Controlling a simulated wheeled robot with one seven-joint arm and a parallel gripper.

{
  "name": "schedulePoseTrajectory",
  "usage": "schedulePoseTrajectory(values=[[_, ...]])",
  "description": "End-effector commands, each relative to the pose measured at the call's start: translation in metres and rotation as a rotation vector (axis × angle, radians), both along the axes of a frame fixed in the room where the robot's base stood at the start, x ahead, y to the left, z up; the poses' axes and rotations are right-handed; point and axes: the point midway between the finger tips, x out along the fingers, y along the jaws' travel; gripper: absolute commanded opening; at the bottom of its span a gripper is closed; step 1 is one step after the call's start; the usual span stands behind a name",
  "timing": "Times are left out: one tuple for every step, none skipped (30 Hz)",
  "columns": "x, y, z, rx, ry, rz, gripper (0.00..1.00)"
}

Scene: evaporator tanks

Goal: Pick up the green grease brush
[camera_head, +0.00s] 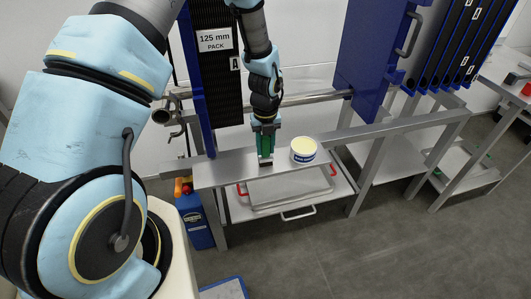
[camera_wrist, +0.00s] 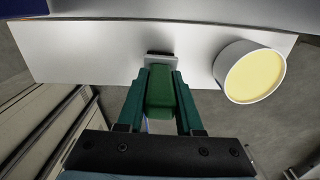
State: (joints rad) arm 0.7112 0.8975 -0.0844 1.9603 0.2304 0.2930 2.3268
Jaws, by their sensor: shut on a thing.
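The green grease brush shows in the wrist view (camera_wrist: 160,95) as a green handle between the two teal fingers of my gripper (camera_wrist: 161,100), with a grey and dark head end at the top. In the head view my gripper (camera_head: 264,140) points down at a grey metal shelf (camera_head: 222,172). My gripper is shut on the brush. The dark brush end (camera_head: 265,162) is at the shelf surface; I cannot tell whether it touches. In the head view the fingers largely hide the brush handle.
A white tub (camera_head: 303,151) with pale yellow contents stands on the shelf to the right of my gripper. A tray with red handles (camera_head: 290,187) lies on a lower level. A blue container (camera_head: 196,222) stands at the left. A blue panel (camera_head: 372,55) rises behind.

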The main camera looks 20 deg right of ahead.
Motion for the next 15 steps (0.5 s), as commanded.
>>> schedulePoseTrajectory(values=[[0.0,0.0,0.0001,0.0,0.0,0.0,0.22],[0.0,-0.0001,0.0001,0.0,0.0,0.0,0.18],[0.0,-0.0001,0.0001,0.0,0.0,0.0,0.14],[0.0,-0.0001,0.0001,0.0,0.0,0.0,0.1],[0.0,-0.0001,0.0001,0.0,0.0,0.0,0.07],[0.0,-0.0001,0.0001,0.0,0.0,0.0,0.03],[0.0,-0.0001,0.0002,0.0,0.0,0.0,0.0],[0.0,-0.0001,0.0002,0.0,0.0,0.0,0.0],[0.0,-0.0001,0.0002,0.0,0.0,0.0,0.0],[0.0,-0.0001,0.0002,0.0,0.0,0.0,0.0],[0.0,-0.0001,0.0002,0.0,0.0,0.0,0.0],[0.0,-0.0001,0.0002,0.0,0.0,0.0,0.0],[0.0001,-0.0001,0.0002,0.0,0.0,0.0,0.0],[0.0001,-0.0001,0.0002,0.0,0.0,0.0,0.0],[0.0001,-0.0001,0.0002,0.0,0.0,0.0,0.0]])
